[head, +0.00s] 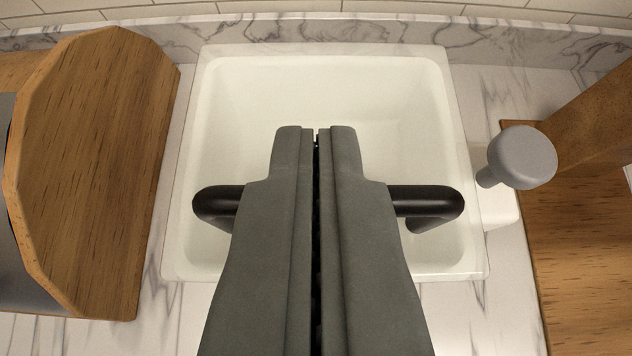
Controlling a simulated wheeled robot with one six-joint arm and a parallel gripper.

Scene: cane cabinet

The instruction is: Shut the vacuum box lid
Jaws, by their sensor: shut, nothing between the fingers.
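The vacuum box (195,150) is a white, rounded-square box on the marble counter, in the middle of the head view. A pale, glassy border runs around its rim; it may be a clear lid, but I cannot tell how far it is shut. A dark bar handle (428,200) spans the box, its middle hidden behind my fingers. My gripper (316,132) is shut and empty, with its grey fingers pointing over the box and in front of the handle. I cannot tell whether they touch the handle or the box.
A wooden-sided object (95,170) stands close on the left. A grey round knob (522,155) sticks up beside the box's right edge, near a wooden piece (585,250). A marble upstand (510,38) and tiled wall close off the back. Narrow counter strips show either side of the box.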

